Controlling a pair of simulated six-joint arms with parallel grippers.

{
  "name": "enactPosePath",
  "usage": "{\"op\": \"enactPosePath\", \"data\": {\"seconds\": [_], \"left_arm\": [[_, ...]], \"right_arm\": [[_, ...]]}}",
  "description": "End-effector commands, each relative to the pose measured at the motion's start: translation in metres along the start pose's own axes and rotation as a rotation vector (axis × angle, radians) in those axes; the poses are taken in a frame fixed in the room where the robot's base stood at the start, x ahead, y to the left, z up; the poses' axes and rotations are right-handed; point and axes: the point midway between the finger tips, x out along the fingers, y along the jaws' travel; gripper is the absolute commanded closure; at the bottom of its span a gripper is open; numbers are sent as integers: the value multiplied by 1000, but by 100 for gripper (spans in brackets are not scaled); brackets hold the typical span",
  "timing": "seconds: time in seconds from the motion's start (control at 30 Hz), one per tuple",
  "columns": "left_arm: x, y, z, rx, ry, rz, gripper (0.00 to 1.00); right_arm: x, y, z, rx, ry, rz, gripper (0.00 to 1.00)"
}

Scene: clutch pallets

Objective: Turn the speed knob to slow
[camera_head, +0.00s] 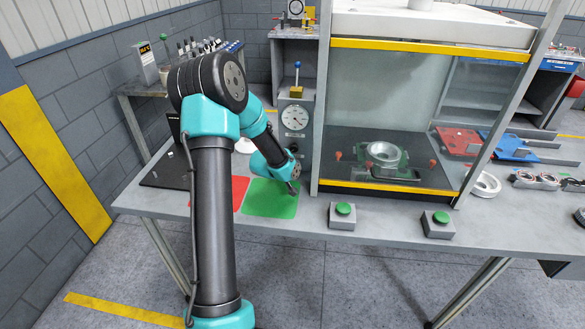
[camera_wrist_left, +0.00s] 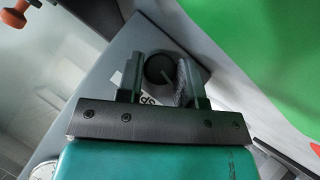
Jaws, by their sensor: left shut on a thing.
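The speed knob (camera_wrist_left: 158,70) is a round dark knob with a pale pointer line, on a grey panel (camera_wrist_left: 125,45), in the left wrist view. My left gripper (camera_wrist_left: 162,78) is shut on the knob, one finger on each side of it. A white label with dark letters beside the knob is partly covered by a finger, so I cannot read the setting. In the head view my left gripper (camera_head: 293,188) is at the back right of the green mat, and the arm hides the knob there. My right gripper is in neither view.
The green mat (camera_head: 268,205) and red mat (camera_head: 238,190) lie on the bench. A dial gauge (camera_head: 295,118) stands behind. To the right is a press frame (camera_head: 322,100) with a metal ring (camera_head: 383,152) inside. Two green buttons (camera_head: 343,209) (camera_head: 440,217) sit in front.

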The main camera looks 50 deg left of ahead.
Motion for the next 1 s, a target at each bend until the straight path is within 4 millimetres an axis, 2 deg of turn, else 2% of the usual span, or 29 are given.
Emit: {"op": "enactPosePath", "data": {"seconds": [0.63,1.0], "left_arm": [[0,-4,1,-229,-1,226,90],[1,-4,1,-289,0,288,90]], "right_arm": [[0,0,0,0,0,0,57],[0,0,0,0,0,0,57]]}}
